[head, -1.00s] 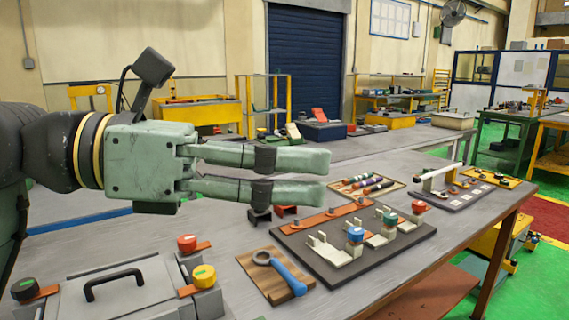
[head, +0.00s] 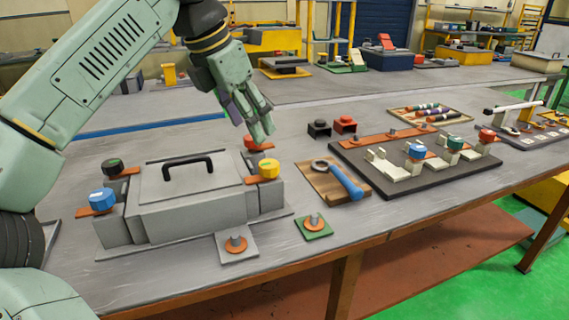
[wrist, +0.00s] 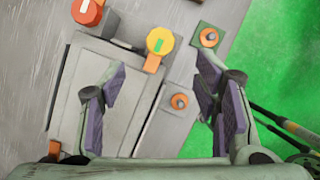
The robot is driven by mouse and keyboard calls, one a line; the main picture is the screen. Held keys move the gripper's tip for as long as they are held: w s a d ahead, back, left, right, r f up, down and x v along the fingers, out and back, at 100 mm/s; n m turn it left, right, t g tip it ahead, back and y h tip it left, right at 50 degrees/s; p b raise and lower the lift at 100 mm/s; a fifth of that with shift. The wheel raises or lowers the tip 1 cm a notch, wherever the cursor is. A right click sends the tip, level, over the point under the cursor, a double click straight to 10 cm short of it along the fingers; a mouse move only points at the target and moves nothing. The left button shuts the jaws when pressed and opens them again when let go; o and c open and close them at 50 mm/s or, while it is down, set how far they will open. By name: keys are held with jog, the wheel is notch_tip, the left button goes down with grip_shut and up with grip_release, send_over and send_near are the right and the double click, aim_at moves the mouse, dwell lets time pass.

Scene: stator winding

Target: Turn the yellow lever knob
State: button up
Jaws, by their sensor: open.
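The yellow lever knob (head: 269,168) sits on the right side of a grey box (head: 190,200), on an orange lever. In the wrist view the yellow knob (wrist: 160,40) shows near the top, ahead of and between my fingers, with a green mark on its top. My gripper (head: 261,128) points down above the back right of the box, near the red knob (head: 258,143), which it partly overlaps in the head view. In the wrist view my gripper (wrist: 158,95) is open and empty, its purple pads apart.
Black (head: 113,167) and blue (head: 102,199) knobs are on the box's left. A black handle (head: 187,165) rises from its lid. A blue wrench (head: 345,180) on a wooden board lies to the right. Plates with studs (head: 314,226) stand near the front edge.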

aim_at(268, 164)
jog(key=p+x, duration=0.1)
jog(key=x, duration=0.9)
jog(key=shift+w+d+f, duration=0.15)
jog(key=shift+c, duration=0.5)
jog(key=c, duration=1)
jog(key=shift+f+b, duration=0.15)
jog(key=shift+b, duration=0.3)
jog(key=shift+c, duration=0.2)
jog(key=shift+n, duration=0.5)
jog(key=o, duration=1.1)
jog(key=shift+o, duration=0.2)
jog(key=shift+t, duration=0.3)
